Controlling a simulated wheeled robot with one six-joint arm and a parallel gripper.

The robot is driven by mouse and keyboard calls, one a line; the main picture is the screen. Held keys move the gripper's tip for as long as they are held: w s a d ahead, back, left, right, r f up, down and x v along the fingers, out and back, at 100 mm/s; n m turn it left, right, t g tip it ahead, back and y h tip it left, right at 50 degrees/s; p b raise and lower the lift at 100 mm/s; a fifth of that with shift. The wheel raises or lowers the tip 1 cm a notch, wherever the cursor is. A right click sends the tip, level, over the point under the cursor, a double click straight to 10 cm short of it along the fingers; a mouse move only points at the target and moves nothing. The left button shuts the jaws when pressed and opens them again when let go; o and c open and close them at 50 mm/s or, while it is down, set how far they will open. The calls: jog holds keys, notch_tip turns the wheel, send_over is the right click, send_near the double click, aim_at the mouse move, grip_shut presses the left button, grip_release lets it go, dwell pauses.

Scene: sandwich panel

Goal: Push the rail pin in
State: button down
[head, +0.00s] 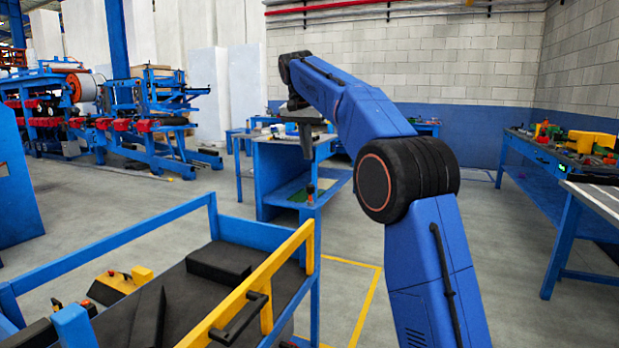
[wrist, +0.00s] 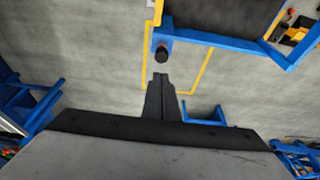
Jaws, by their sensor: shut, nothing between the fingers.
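How deep the pin sits cannot be told.
The blue cart (head: 130,236) holds dark blocks and a yellow part (head: 141,276). A blue workbench (head: 285,152) stands behind my gripper, and another bench (head: 540,185) is at the right. Grey floor with yellow lines lies clear beside the cart.

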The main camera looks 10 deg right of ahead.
send_over(310, 187)
notch_tip(310, 187, down, 8)
jog(key=shift+w+a, duration=0.1)
jog(key=shift+w, duration=0.05)
jog(key=shift+f, duration=0.65)
jog(key=shift+f, duration=1.65)
